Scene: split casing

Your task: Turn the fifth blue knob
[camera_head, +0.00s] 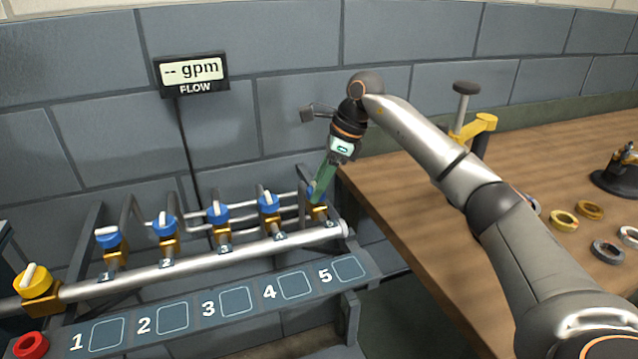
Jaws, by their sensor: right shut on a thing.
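Several blue knobs sit on brass valves along a silver pipe (205,262). They include the first knob (108,237), the second (164,225), the third (217,213) and the fourth (268,203). The fifth blue knob (311,192) is at the right end, above the label 5, and is mostly hidden by my right gripper. My right gripper (319,190) reaches down from above, with its green fingers shut on the fifth knob. My left gripper is not in view.
A yellow valve (35,283) and a red knob (31,345) are at the far left. A flow display (191,74) on the wall reads "-- gpm". A wooden table (400,205) on the right holds several rings and a yellow clamp-like tool (474,127).

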